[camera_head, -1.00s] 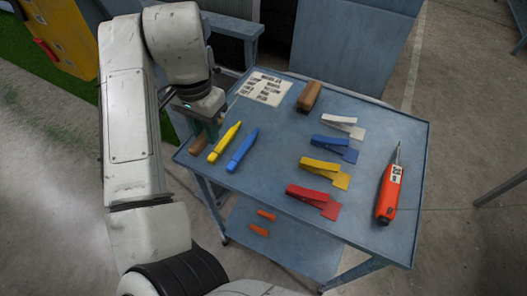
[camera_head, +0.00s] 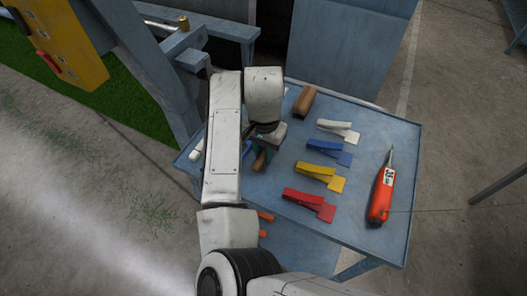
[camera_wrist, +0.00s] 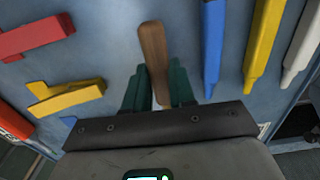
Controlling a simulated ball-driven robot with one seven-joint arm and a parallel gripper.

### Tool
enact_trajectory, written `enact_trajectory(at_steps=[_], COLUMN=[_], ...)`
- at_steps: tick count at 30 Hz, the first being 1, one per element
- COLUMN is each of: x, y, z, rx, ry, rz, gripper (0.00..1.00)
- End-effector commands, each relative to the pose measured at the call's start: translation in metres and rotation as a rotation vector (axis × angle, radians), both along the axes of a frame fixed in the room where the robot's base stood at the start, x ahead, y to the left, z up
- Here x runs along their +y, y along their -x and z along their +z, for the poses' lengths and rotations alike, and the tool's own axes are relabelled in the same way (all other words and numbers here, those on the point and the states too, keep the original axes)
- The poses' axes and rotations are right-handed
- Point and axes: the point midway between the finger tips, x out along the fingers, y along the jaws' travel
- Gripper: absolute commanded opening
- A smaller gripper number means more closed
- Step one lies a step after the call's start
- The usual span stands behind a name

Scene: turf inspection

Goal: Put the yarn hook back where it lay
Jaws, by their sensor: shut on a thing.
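My gripper (camera_head: 262,152) is shut on the yarn hook, whose brown wooden handle (camera_head: 259,160) points toward the front of the blue table (camera_head: 386,128). In the wrist view the handle (camera_wrist: 153,50) sticks out from between the teal fingers of my gripper (camera_wrist: 157,86). The metal end of the hook is hidden by the gripper. The gripper is over the table, left of the clips and right of the markers. I cannot tell how high the hook is above the surface.
Right of the gripper lie white (camera_head: 339,130), blue (camera_head: 329,150), yellow (camera_head: 320,176) and red (camera_head: 309,203) clips. An orange-red tool (camera_head: 382,194) lies farther right. A brown block (camera_head: 305,101) lies behind. Blue (camera_wrist: 212,45), yellow (camera_wrist: 263,45) and white (camera_wrist: 302,45) markers lie close by.

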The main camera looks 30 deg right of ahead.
Motion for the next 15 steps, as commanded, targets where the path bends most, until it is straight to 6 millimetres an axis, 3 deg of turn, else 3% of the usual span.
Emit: enact_trajectory(at_steps=[5, 15], x=[0.001, 0.001], y=[0.000, 0.000], z=[-0.016, -0.019], rx=[0.001, 0.000], ry=[0.001, 0.000], rz=[0.002, 0.002], gripper=[0.00, 0.00])
